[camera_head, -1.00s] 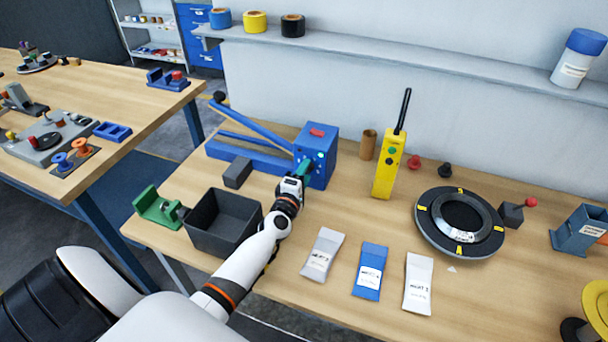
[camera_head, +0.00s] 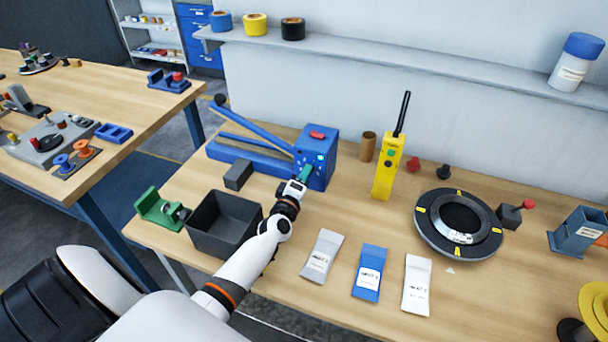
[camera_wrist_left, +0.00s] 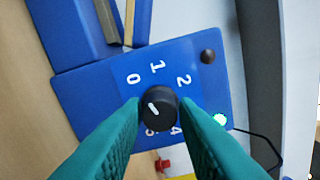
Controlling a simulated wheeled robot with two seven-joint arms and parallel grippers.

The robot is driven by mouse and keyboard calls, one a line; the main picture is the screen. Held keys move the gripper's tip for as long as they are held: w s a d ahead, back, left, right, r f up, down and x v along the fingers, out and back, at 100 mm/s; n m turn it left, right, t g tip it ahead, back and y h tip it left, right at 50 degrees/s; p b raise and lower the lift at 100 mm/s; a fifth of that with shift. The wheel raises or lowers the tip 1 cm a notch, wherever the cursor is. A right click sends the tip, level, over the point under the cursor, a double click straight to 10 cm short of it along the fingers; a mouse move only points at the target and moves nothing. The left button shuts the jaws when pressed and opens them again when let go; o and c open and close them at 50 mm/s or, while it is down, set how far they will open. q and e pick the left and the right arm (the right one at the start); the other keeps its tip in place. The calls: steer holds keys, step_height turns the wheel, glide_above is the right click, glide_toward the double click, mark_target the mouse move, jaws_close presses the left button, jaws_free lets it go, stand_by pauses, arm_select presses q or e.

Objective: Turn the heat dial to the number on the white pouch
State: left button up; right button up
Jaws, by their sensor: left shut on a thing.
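The blue heat box (camera_head: 318,155) stands at the back of the bench and also shows in the left wrist view (camera_wrist_left: 90,100). Its black heat dial (camera_wrist_left: 158,107) sits between the green fingers of my left gripper (camera_wrist_left: 158,112), which is shut on it. The dial's white mark lies left of its centre; I cannot tell which number it points to. 0, 1, 2 and 4 show around it; other numbers are partly covered by the fingers. The white pouch (camera_head: 417,275) lies at the right of the pouch row; its label is too small to read surely. My right gripper is out of view.
A grey pouch (camera_head: 323,250) and a blue pouch (camera_head: 370,262) lie beside the white one. A dark bin (camera_head: 224,218) is left of my arm. A yellow handheld device (camera_head: 386,170) and a round black fixture (camera_head: 424,225) stand to the right.

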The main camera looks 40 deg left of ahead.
arm_select(q)
steer(key=m+p, duration=0.1)
steer(key=m, duration=0.3)
steer(key=shift+m, duration=0.3)
steer(key=m+p, duration=0.1)
steer(key=m, duration=0.3)
steer(key=shift+m+p, duration=0.3)
steer(key=shift+p, duration=0.1)
steer(key=m, duration=0.3)
steer(key=shift+m+p, duration=0.3)
steer(key=shift+f+m, duration=0.1)
steer(key=shift+m, duration=1.8)
steer(key=o, duration=1)
